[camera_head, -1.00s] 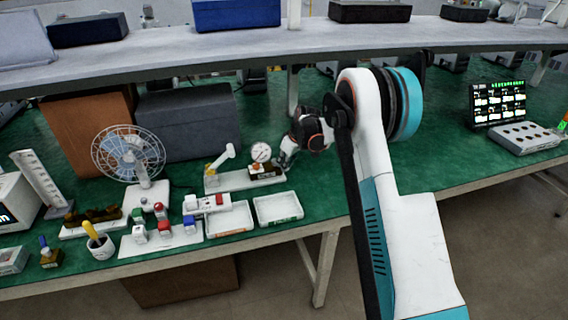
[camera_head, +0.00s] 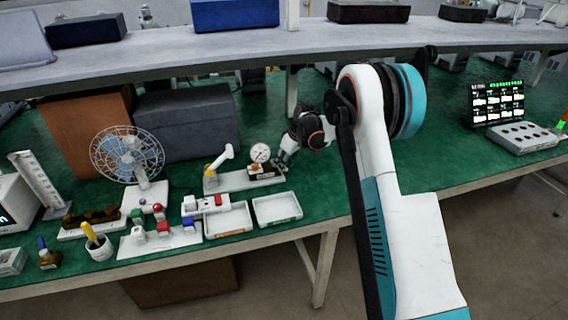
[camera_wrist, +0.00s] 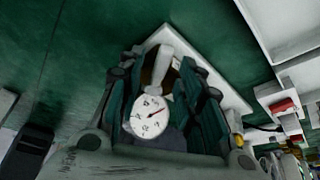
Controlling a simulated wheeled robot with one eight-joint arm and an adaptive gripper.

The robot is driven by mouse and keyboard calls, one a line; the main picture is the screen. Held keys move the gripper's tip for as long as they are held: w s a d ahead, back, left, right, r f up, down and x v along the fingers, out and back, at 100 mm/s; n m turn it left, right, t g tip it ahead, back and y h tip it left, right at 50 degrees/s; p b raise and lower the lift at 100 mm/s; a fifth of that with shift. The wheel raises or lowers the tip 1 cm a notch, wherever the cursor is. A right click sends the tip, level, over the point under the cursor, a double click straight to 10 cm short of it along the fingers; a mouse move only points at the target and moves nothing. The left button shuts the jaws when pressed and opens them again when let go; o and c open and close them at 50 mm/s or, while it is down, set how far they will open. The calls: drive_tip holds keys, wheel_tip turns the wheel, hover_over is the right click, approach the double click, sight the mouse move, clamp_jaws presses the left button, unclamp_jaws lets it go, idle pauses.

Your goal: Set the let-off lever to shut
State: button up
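The pump rig, on a white base plate (camera_head: 234,183), stands on the green bench, with a white pump handle (camera_head: 222,157) at its left and a round white gauge (camera_head: 261,152) at its right. My gripper (camera_head: 284,158) is at the right end of this rig, close beside the gauge. In the wrist view the gauge (camera_wrist: 151,115) shows between the two dark fingers of my gripper (camera_wrist: 163,80), which stand apart. The white handle (camera_wrist: 172,45) rises beyond it. I cannot make out the let-off lever; the fingers and gauge may hide it. I see nothing clamped.
Two white trays (camera_head: 278,221) (camera_head: 228,234) lie in front of the rig. A fan (camera_head: 128,158) and a dark grey box (camera_head: 188,122) stand left and behind. A shelf (camera_head: 230,55) crosses above the bench. The bench right of my arm is clear up to the display (camera_head: 497,103).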

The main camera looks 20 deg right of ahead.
drive_tip(key=v, duration=1.1)
drive_tip(key=shift+f, duration=0.1)
drive_tip(key=s+a+r+m+t+h, duration=0.1)
drive_tip(key=s+a+r+m, duration=0.15)
drive_tip(key=s+r, duration=0.7)
drive_tip(key=s+a+r+m+t, duration=0.1)
drive_tip(key=s+a+r, duration=0.35)
drive_tip(key=s, duration=0.75)
drive_tip(key=s+f+m+t+h, duration=0.1)
drive_tip(key=s+f+m, duration=0.1)
drive_tip(key=s, duration=2)
drive_tip(key=shift+a+f+m, duration=0.35)
drive_tip(key=shift+a, duration=0.15)
